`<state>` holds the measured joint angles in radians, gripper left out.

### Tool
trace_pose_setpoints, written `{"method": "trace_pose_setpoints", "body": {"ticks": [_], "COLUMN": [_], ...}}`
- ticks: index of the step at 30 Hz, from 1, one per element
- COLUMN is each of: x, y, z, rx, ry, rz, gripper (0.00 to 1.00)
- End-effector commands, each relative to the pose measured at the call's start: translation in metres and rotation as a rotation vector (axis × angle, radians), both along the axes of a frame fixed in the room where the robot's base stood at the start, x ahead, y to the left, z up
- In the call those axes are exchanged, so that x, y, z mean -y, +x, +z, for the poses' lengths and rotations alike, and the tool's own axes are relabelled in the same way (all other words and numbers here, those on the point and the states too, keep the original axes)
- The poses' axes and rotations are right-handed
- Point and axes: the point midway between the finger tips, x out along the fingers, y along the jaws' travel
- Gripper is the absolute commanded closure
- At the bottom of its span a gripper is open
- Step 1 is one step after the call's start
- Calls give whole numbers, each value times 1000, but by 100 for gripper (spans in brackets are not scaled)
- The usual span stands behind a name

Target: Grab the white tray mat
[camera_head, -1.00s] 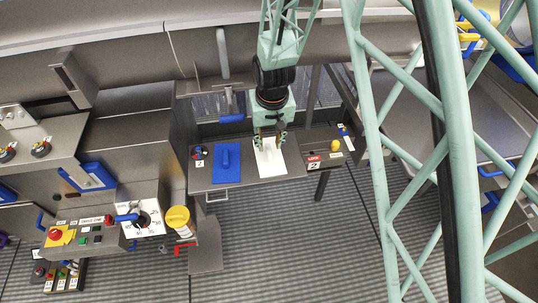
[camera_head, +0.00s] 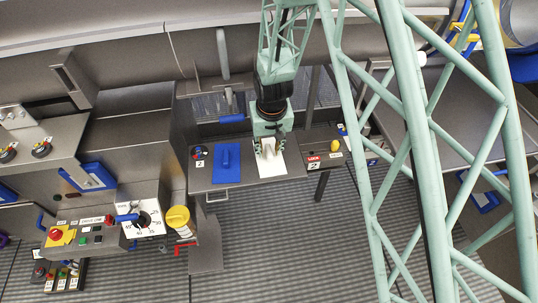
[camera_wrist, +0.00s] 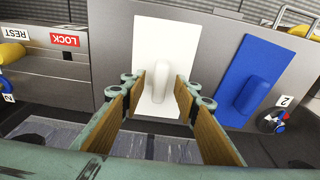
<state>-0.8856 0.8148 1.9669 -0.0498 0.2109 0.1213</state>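The white tray mat (camera_wrist: 166,50) is a flat white rectangle with a raised white handle in its middle. It lies on a grey shelf beside the blue mat, and also shows in the head view (camera_head: 268,168). My gripper (camera_wrist: 158,92) is open, with its two wood-coloured pads on either side of the white handle and a gap to each side. In the head view my gripper (camera_head: 269,147) hangs over the back part of the mat and hides some of it.
A blue mat (camera_head: 226,164) with its own handle lies left of the white one in the head view. A yellow knob (camera_head: 335,145) and red LOCK label (camera_wrist: 65,40) sit on the other side.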

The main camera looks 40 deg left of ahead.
Motion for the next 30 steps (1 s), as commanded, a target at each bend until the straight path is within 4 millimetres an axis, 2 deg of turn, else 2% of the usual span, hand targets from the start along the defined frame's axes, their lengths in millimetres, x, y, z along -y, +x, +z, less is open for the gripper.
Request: {"method": "trace_pose_setpoints", "body": {"ticks": [6,21,23,30], "x": [-1,-1,-1,-1], "y": [1,1,1,1], "z": [-6,-6,-6,-6], "rx": [0,0,0,0], "ry": [0,0,0,0], "rz": [0,0,0,0], "gripper": [72,72,75,97]}}
